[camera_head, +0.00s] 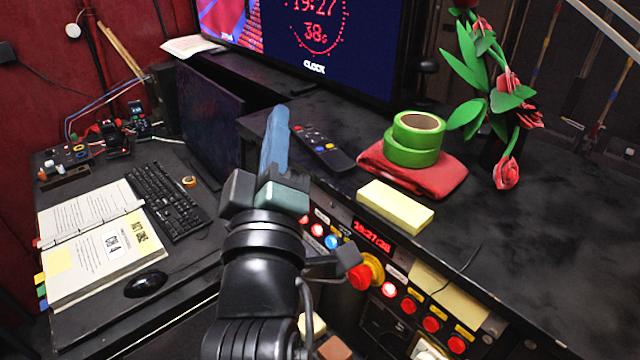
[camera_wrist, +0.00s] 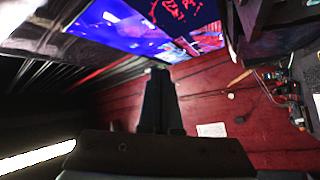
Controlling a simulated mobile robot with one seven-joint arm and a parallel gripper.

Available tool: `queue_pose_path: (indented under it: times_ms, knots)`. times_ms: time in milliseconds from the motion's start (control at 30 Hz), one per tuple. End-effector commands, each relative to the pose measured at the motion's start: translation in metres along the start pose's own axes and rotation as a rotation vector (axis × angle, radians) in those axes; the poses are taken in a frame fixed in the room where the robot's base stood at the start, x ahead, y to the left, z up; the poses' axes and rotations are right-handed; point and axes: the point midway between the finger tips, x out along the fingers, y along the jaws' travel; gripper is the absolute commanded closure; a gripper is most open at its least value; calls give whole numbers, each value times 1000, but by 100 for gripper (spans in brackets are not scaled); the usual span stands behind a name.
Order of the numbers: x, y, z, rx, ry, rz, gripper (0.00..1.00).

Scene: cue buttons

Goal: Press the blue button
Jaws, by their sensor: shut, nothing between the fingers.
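The blue button (camera_head: 332,242) is a small round button on the dark front panel below the desk's raised edge, in the head view. It sits in a short row beside a red button (camera_head: 317,230). My gripper (camera_head: 279,112) points up and away in front of the desk, left of and above the blue button, apart from it. Its fingers are closed together and empty. In the wrist view my gripper (camera_wrist: 158,74) shows as dark closed fingers pointing toward the red wall and the screen. The blue button is not seen there.
A large red knob on a yellow base (camera_head: 361,275) and several red buttons line the panel to the right. A yellow block (camera_head: 395,206), green tape rolls (camera_head: 412,158) and a remote (camera_head: 322,149) lie on the desk. A keyboard (camera_head: 167,200) and open book (camera_head: 100,244) are left.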

Motion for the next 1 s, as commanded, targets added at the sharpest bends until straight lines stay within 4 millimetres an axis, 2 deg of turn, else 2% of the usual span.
queue_pose_path:
  times_ms: [67, 100, 200, 300, 400, 600, 1000]
  knots:
    - [-1, -43, 19, -296, -71, -128, 100]
    - [-8, -66, 30, -445, -89, -190, 100]
    - [-30, -116, 56, -788, -95, -339, 100]
    - [-56, -153, 75, -1059, -64, -459, 100]
    - [-77, -176, 88, -1240, -24, -539, 100]
    - [-94, -193, 98, -1377, 15, -594, 100]
    - [-90, -192, 102, -1374, 13, -593, 100]
